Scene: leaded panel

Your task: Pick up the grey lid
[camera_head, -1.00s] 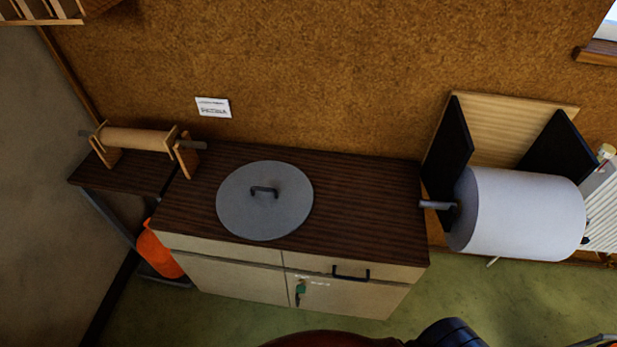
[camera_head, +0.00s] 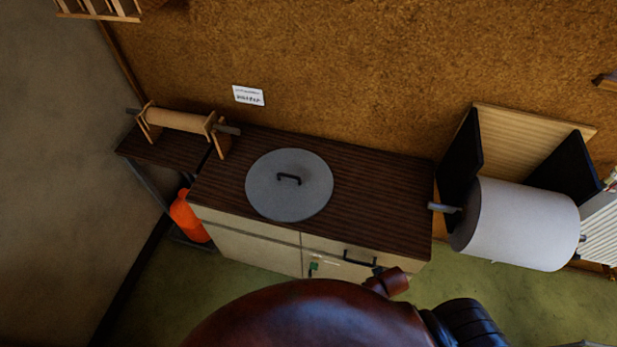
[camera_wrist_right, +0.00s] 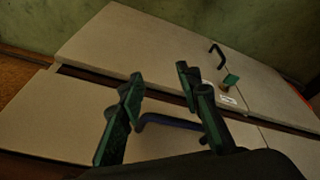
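The grey lid (camera_head: 289,200) is a round flat disc with a dark bar handle (camera_head: 289,179) on top. It lies on the dark wooden top of a low cabinet (camera_head: 380,205) in the head view, and nothing touches it. My right gripper (camera_wrist_right: 160,78) is open in the right wrist view, in front of the pale cabinet front, with a dark drawer handle (camera_wrist_right: 170,122) showing between its fingers. I cannot tell whether it touches that handle. No lid shows in the wrist view. My left gripper is not in view.
A big white roll (camera_head: 515,222) on a stand is right of the cabinet. A small wooden roller (camera_head: 180,120) stands on the left shelf, above an orange container (camera_head: 190,216). A green key tag (camera_wrist_right: 231,80) hangs on the cabinet. The cabinet top around the lid is clear.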

